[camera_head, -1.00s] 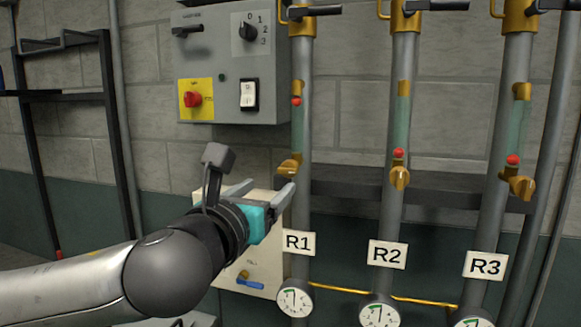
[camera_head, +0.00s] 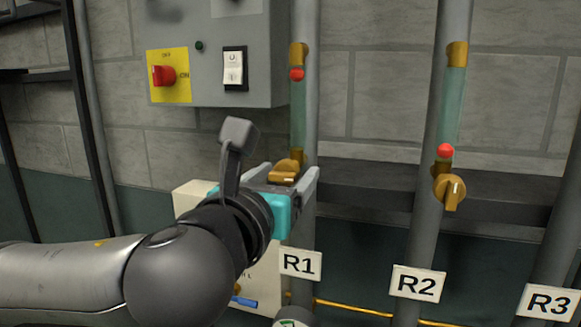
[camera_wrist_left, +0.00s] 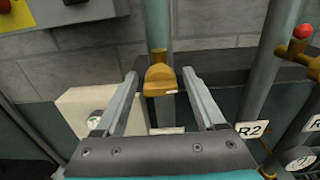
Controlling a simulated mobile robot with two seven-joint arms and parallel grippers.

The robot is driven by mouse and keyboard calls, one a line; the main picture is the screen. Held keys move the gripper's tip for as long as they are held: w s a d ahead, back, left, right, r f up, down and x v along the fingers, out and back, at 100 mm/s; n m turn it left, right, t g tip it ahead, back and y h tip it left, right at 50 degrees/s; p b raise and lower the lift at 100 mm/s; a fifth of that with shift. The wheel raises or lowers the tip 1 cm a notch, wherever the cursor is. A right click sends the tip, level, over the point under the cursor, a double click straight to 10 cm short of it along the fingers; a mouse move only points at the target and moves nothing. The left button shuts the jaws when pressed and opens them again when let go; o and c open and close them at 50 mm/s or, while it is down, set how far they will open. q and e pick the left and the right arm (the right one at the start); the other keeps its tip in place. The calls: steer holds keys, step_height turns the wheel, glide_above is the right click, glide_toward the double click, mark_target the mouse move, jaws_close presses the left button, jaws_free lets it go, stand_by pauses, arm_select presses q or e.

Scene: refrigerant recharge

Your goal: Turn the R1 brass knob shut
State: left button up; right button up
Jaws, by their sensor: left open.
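The R1 brass knob (camera_head: 285,172) sits at the bottom of the R1 sight tube, above the R1 label (camera_head: 300,263). In the left wrist view the brass knob (camera_wrist_left: 160,80) lies between and just beyond the tips of my open left gripper (camera_wrist_left: 160,78). In the head view my left gripper (camera_head: 288,172) is at the knob, with its fingers on either side. I cannot tell whether either finger touches it. The red ball (camera_head: 297,75) is near the top of the R1 tube. My right gripper is not in view.
The R2 pipe with its brass knob (camera_head: 449,191) and R2 label (camera_head: 417,283) stands to the right. The R3 label (camera_head: 547,302) is farther right. A grey control box (camera_head: 270,30) with a red switch (camera_head: 163,75) hangs above left. A pale box (camera_head: 192,197) is behind my gripper.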

arm_select(q)
steer(key=shift+w+d, duration=0.1)
stand_by(0.3)
jaws_close()
stand_by(0.4)
